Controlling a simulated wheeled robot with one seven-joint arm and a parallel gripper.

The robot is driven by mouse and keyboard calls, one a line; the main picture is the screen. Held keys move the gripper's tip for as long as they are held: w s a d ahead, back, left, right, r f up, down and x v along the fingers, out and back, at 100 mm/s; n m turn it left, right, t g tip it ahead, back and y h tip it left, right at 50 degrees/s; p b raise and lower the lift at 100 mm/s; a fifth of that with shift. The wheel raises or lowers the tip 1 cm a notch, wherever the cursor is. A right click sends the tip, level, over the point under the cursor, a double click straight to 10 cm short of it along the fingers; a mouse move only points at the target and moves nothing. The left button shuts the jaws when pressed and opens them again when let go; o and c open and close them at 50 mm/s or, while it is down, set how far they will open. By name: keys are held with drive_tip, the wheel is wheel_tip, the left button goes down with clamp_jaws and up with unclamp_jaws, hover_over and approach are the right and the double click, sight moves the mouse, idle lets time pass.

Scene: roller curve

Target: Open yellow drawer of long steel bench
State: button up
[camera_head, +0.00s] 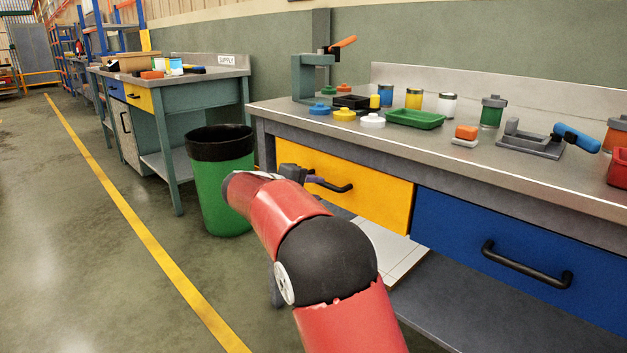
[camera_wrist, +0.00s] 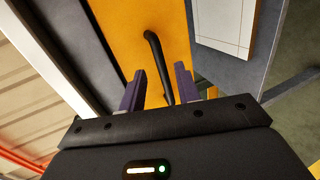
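The long steel bench (camera_head: 470,147) stands at the right in the head view. Its yellow drawer (camera_head: 375,195) is closed, flush with the front, with a dark bar handle (camera_head: 338,187). In the wrist view the yellow drawer front (camera_wrist: 178,40) shows with the black handle (camera_wrist: 155,55). My gripper (camera_head: 308,178) is at the handle's left part. In the wrist view my gripper (camera_wrist: 158,85) has its two purple-grey fingers apart, one on each side of the handle's near end. I see gaps between the fingers and the bar; contact is not visible.
A blue drawer (camera_head: 500,285) is right of the yellow one. A green bin with a black rim (camera_head: 220,190) stands left of the bench. Jars, lids and a green tray (camera_head: 415,119) are on top. A pale panel (camera_head: 385,245) lies below the drawer. The floor at left is clear.

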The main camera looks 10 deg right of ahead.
drive_tip(key=shift+n+t+h, duration=0.3)
drive_tip(key=shift+t, duration=0.3)
drive_tip(key=w+d, duration=0.1)
drive_tip(key=w, duration=0.1)
drive_tip(key=w+d+f, duration=0.1)
drive_tip(key=w, duration=0.2)
drive_tip(key=w+d+f+p, duration=0.1)
drive_tip(key=w, duration=0.2)
drive_tip(key=shift+d+f, duration=0.1)
drive_tip(key=shift+d, duration=0.05)
clamp_jaws()
